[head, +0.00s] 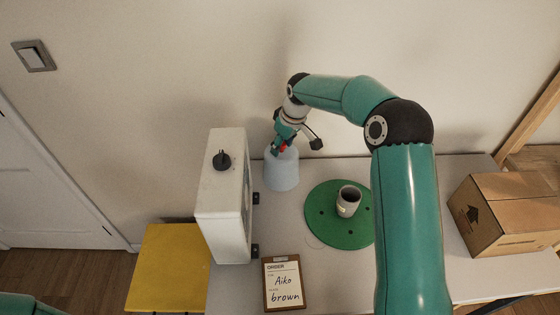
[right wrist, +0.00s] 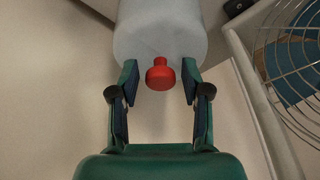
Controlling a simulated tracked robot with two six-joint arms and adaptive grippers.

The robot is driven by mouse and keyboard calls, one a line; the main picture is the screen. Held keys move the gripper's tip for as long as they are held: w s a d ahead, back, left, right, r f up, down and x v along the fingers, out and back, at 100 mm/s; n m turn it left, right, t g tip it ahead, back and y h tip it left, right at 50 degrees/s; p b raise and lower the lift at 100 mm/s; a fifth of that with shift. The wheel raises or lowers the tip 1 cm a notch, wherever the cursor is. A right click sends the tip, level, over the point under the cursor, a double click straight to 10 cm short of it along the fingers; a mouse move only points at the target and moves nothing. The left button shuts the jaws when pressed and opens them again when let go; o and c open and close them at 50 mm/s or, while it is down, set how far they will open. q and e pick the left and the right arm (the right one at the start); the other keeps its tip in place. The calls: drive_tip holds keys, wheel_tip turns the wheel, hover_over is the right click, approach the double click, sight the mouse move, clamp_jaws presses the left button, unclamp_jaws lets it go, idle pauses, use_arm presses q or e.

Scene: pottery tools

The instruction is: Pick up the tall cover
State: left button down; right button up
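The tall cover (head: 282,175) is a pale blue-grey cylinder with a red knob on top. It stands upright at the back of the table, just right of the white cabinet. My right gripper (head: 281,147) is over the cover's top. In the right wrist view, the open right gripper (right wrist: 160,84) has one finger on each side of the red knob (right wrist: 160,75), with a gap on both sides. The cover's body (right wrist: 160,30) lies just beyond the fingertips. My left gripper is out of view.
A green round mat (head: 325,227) holds a grey cup (head: 348,201). An order board (head: 283,284) lies in front. A cardboard box (head: 505,213) is at the right, a yellow surface (head: 168,270) at the left.

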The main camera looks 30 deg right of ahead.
clamp_jaws()
drive_tip(key=shift+r, duration=0.15)
